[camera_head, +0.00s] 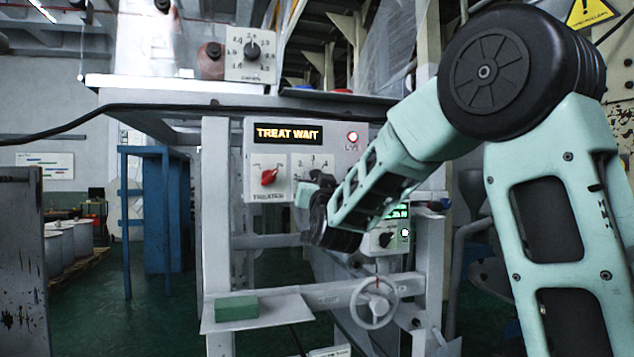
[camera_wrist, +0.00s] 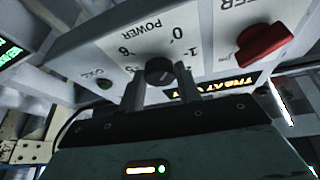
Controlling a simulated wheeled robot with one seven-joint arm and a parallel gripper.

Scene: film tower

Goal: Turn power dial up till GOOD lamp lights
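The power dial (camera_wrist: 160,71) is a round black knob on a pale panel, upside down in the wrist view beside the word POWER. My gripper (camera_wrist: 160,92) has one finger on each side of the dial's lower edge, with narrow gaps seeming to show; contact is unclear. In the camera_head view my wrist hides the dial, leaving part of its scale (camera_head: 313,162) visible.
A red treater switch (camera_head: 268,177) sits left of the power scale, and a red lamp (camera_head: 352,137) glows above. Another dial (camera_head: 253,50) stands on the upper shelf. A handwheel (camera_head: 374,302) and a green block (camera_head: 236,308) on a ledge are below.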

